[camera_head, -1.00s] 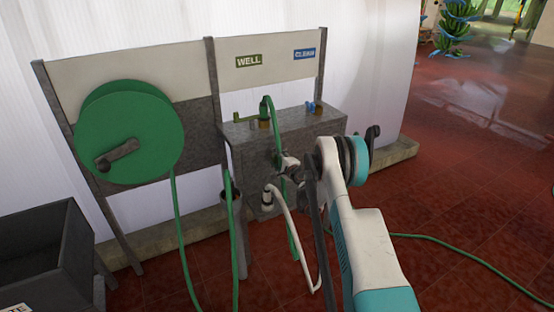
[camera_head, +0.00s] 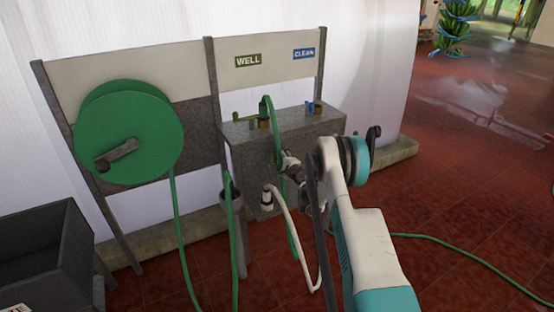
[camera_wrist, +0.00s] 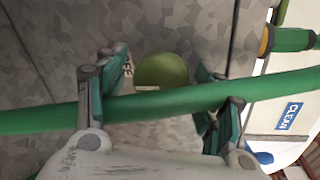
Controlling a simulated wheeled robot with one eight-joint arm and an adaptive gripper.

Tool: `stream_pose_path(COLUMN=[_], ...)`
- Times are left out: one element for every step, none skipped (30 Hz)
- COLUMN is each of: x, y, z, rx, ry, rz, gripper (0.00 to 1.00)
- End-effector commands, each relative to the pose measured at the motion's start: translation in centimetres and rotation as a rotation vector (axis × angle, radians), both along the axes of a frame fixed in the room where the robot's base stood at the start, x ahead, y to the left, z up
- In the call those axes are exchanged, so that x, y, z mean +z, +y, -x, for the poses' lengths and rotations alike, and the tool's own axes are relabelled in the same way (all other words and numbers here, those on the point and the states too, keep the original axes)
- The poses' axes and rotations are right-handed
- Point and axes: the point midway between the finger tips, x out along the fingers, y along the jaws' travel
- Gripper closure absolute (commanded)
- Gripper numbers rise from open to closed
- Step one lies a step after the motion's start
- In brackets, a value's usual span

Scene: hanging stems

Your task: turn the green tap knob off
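The green tap knob (camera_wrist: 162,70) shows in the wrist view as a round olive disc on the grey stone block, with a pale mark at its lower edge. My gripper (camera_wrist: 160,82) is open, with one finger to the left of the knob and one to the right. I see gaps between the knob and both fingers. A green hose (camera_wrist: 160,104) crosses the wrist view in front of the knob and covers parts of the fingers. In the head view my gripper (camera_head: 288,166) is at the front of the stone block (camera_head: 250,160), and the knob is hidden.
The WELL sign (camera_head: 248,61) and CLEAN sign (camera_head: 304,53) are above the block. A green hose reel (camera_head: 145,135) hangs at left. A dark bin (camera_head: 35,250) stands at lower left. A green hose (camera_head: 450,245) lies on the red floor at right, which is otherwise mostly open.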

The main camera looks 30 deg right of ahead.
Motion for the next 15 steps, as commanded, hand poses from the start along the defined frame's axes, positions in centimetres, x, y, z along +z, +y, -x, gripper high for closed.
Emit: stream_pose_path(x=[0.0,0.0,0.0,0.1,0.1,0.1,0.1,0.1,0.2,0.2,0.3,0.3,0.4,0.5,0.6], y=[0.1,0.1,0.1,0.1,0.1,0.1,0.1,0.1,0.0,0.0,0.0,0.0,-0.1,-0.1,-0.1], z=[0.0,0.0,0.0,0.0,0.0,0.0,0.0,0.1,0.3,0.5,0.8,1.4,1.8,2.3,3.1], rx=[0.001,0.001,0.001,0.001,0.001,0.001,0.001,0.001,0.0,0.0,0.0,0.0,-0.001,-0.001,-0.002], ry=[0.0,0.0,0.0,0.0,0.0,0.0,0.0,0.0,0.0,0.0,0.0,-0.001,-0.001,-0.001,0.0], rz=[0.0,0.0,0.0,0.0,0.0,0.0,0.0,0.0,0.0,0.0,0.0,0.0,0.0,0.0,0.0], gripper=[0.37,0.37,0.37,0.37,0.37,0.37,0.37,0.37,0.37,0.37,0.37,0.37,0.37,0.37,0.37])
